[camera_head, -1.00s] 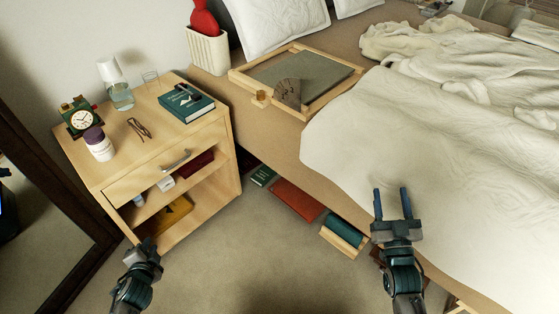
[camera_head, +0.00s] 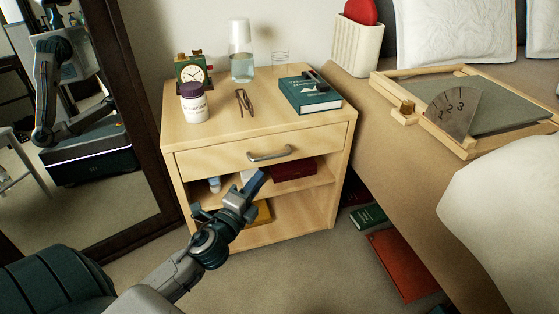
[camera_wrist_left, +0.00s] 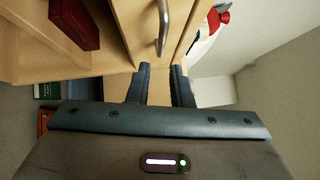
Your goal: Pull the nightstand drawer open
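The wooden nightstand (camera_head: 190,185) stands against the wall, and its drawer (camera_head: 220,159) looks shut, with its front in line with the cabinet. A curved metal handle (camera_head: 270,154) is on the drawer front. My left gripper (camera_head: 262,178) is just below and in front of the handle, apart from it. In the left wrist view the fingers of my left gripper (camera_wrist_left: 160,75) are spread with an empty gap, and the handle (camera_wrist_left: 163,28) lies ahead of the fingertips, roughly in line with the gap. My right gripper is out of view.
A clock (camera_head: 194,71), pill bottle (camera_head: 194,103), glasses (camera_head: 243,101), carafe (camera_head: 241,65) and teal book (camera_head: 308,97) are on the nightstand top. Open shelves are below the drawer. The bed (camera_head: 390,185) is close on the right, a mirror (camera_head: 150,130) on the left.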

